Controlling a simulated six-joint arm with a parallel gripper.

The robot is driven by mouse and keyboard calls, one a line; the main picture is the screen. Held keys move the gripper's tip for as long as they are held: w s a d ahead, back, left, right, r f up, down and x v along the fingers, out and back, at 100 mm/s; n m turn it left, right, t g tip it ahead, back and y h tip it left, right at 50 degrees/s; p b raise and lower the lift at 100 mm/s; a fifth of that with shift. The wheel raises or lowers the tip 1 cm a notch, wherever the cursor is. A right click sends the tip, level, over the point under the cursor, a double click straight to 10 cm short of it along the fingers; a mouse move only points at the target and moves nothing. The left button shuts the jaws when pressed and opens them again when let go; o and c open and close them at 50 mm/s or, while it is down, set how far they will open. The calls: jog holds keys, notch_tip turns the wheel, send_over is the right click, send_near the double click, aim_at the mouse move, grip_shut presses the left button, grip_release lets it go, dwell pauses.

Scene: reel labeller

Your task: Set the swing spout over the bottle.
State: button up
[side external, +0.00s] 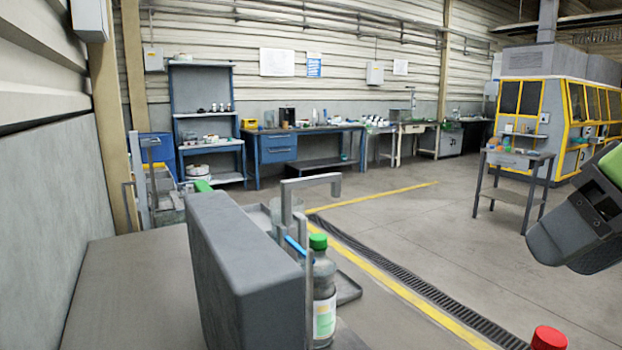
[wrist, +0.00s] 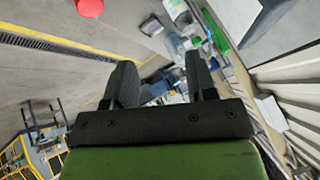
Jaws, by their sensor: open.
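The grey swing spout (side external: 312,182) is a bent bar on an upright post, with its short downturned end pointing right and down. The bottle (side external: 323,298) stands upright at the front right of a grey block, with a green cap and a white and green label. The spout's end appears above and slightly right of the cap in the picture, but I cannot tell whether it is over the bottle or behind it. My gripper (side external: 560,245) is at the right edge, well apart from both. In the wrist view my gripper (wrist: 160,62) is open, with nothing between its fingers.
The tall grey block (side external: 245,275) stands on the bench left of the bottle. A blue handle (side external: 295,245) and a metal tray (side external: 346,288) are close by. A red-topped object (side external: 549,338) is at the lower right. The space between my gripper and the bottle looks clear.

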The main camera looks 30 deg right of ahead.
aim_at(316, 181)
jog(key=shift+w+d+r, duration=0.15)
jog(key=shift+w, duration=0.2)
jog(key=shift+c, duration=0.4)
jog(key=w+d+r+n+t+h, duration=0.25)
jog(key=w+n, duration=0.35)
jog(key=w, duration=0.5)
jog(key=w+d+r+n+t+h, duration=0.15)
jog(key=w+d+n+t, duration=0.35)
jog(key=w, duration=0.7)
jog(key=shift+w+a+f+n+y, duration=1.45)
jog(key=shift+w+n, duration=1)
jog(key=shift+w, duration=0.85)
jog(key=shift+w+a+f+n+y, duration=1.45)
jog(key=shift+w+n, duration=0.95)
jog(key=shift+w, duration=0.95)
jog(key=shift+w+a+f+n+y, duration=1.4)
jog(key=shift+w+n, duration=1.05)
jog(key=shift+w, duration=0.85)
jog(key=shift+d+f, duration=0.2)
jog(key=shift+d, duration=0.1)
grip_shut()
